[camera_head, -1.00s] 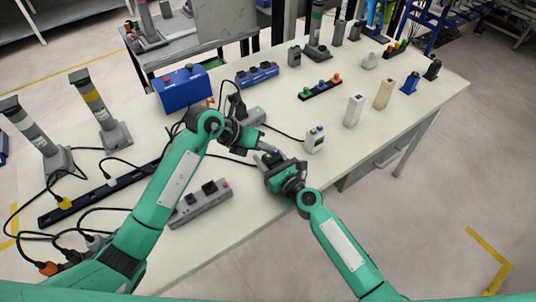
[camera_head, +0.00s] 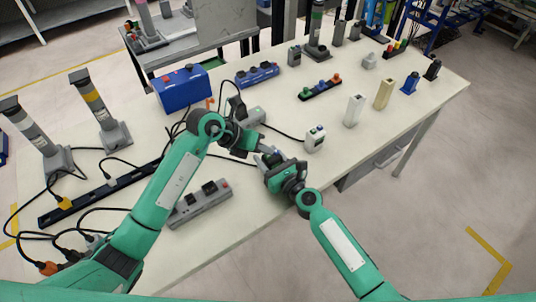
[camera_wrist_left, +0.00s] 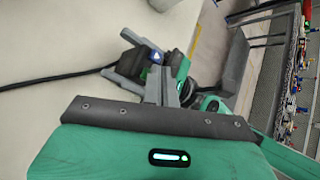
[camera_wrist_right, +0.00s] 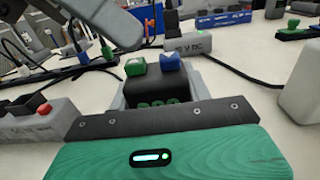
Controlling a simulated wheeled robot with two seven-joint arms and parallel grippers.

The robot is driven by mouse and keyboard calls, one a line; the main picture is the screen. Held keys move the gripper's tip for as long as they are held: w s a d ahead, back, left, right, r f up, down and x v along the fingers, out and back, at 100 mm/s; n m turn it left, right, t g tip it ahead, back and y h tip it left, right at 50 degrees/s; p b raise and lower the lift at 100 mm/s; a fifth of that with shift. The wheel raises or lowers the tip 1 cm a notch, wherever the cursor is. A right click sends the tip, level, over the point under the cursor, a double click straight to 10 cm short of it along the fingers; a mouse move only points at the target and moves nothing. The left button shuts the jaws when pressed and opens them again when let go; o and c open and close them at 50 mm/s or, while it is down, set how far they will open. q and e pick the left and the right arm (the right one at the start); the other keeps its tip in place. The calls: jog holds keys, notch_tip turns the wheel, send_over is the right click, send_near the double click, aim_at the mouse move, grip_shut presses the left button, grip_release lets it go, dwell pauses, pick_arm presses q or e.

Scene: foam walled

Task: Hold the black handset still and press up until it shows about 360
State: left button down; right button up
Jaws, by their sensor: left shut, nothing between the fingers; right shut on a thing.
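The black handset (camera_wrist_right: 155,88) is in my right gripper (camera_wrist_right: 160,100), upright between its grey fingers. A green button and a blue button stand on its top. Green digits glow on its face but are partly cut off by the gripper's edge, so I cannot read them surely. In the head view my right gripper (camera_head: 272,160) hides most of it. My left gripper (camera_head: 262,154) is shut and empty, close beside the handset. In the left wrist view the left fingertips (camera_wrist_left: 160,80) overlap the handset (camera_wrist_left: 132,62); I cannot tell whether they touch it.
A grey box with a red button (camera_head: 200,203) lies at the front of the table. A white device with buttons (camera_head: 315,139) stands to the right. A blue box (camera_head: 181,89) and cables lie farther back. Bare table top (camera_head: 240,215) shows in front.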

pick_arm(q)
jog(key=shift+f, duration=0.5)
dwell(1.1)
jog(key=shift+r, duration=0.1)
dwell(0.6)
jog(key=shift+r, duration=0.8)
jog(key=shift+r, duration=0.1)
notch_tip(320, 180, up, 5)
jog(key=shift+f, duration=0.1)
dwell(0.7)
pick_arm(e)
jog(key=o, duration=1.1)
